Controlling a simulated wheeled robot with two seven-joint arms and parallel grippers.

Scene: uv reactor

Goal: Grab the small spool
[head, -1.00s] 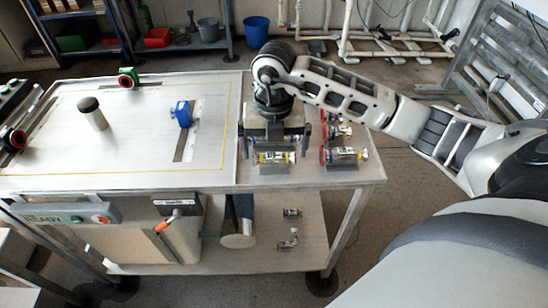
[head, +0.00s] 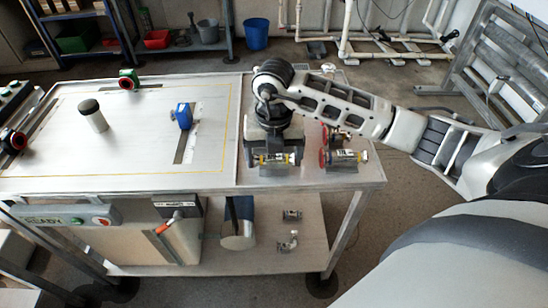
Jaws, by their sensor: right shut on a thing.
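A small spool (head: 275,159), a short metallic pipe piece with yellowish parts, is at the front of the table's right section. My right gripper (head: 275,153) comes down over it from above and is shut on it, with a finger at each end. The spool lies level, at or just above the table top; I cannot tell whether it still touches. The gripper's body hides the area behind it. My left gripper is not in view.
A similar fitting with a red part (head: 345,157) stands close on the right, with more parts behind it. Two small fittings (head: 291,215) (head: 288,241) lie on the lower shelf. A blue clamp (head: 184,116) and a dark-topped cylinder (head: 93,116) stand on the left panel.

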